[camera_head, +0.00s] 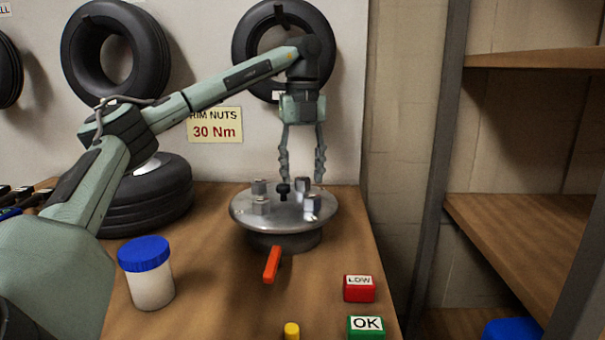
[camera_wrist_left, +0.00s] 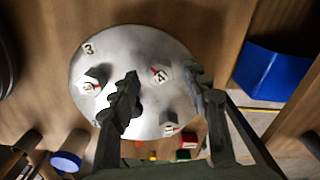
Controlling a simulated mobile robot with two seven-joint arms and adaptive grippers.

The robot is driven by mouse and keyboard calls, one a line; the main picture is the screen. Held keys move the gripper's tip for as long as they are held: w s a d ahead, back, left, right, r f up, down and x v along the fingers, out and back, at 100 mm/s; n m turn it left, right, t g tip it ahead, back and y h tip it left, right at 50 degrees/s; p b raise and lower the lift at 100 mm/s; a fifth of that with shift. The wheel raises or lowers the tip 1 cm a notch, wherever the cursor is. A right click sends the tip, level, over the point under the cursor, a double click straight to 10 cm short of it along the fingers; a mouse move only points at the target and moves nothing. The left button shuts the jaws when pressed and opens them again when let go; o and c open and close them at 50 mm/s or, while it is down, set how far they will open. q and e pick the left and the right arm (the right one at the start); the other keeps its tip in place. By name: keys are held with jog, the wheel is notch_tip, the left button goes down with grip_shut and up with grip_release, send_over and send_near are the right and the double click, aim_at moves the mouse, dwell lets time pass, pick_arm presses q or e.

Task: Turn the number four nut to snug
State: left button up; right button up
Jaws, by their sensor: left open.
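A round metal rim plate (camera_head: 285,225) stands on the bench, with several upright nuts around a black centre knob (camera_head: 283,187). My left gripper (camera_head: 302,175) points down over the plate's far right side, open, one finger on each side of a nut (camera_head: 303,185). In the left wrist view a white label reading 4 with a red mark (camera_wrist_left: 160,76) lies between the open fingertips. A label 3 (camera_wrist_left: 89,48) and other red-marked labels sit elsewhere on the plate. I cannot tell if the fingers touch the nut. My right gripper is out of view.
An orange handle (camera_head: 272,265) sticks out in front of the plate. A red LOW block (camera_head: 359,289), a green OK block (camera_head: 366,327), a yellow peg (camera_head: 291,330) and a blue-lidded jar (camera_head: 148,272) stand near. Tyres are behind; a shelf (camera_head: 525,215) is at right.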

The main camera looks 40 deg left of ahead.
pick_arm(q)
jog(key=shift+f, duration=0.35)
grip_shut()
jog(key=shift+m, duration=2.5)
jog(key=m, duration=1.2)
jog(key=shift+m, duration=0.4)
jog(key=m, duration=0.6)
jog(key=shift+r+m, duration=0.1)
jog(key=shift+m, duration=0.3)
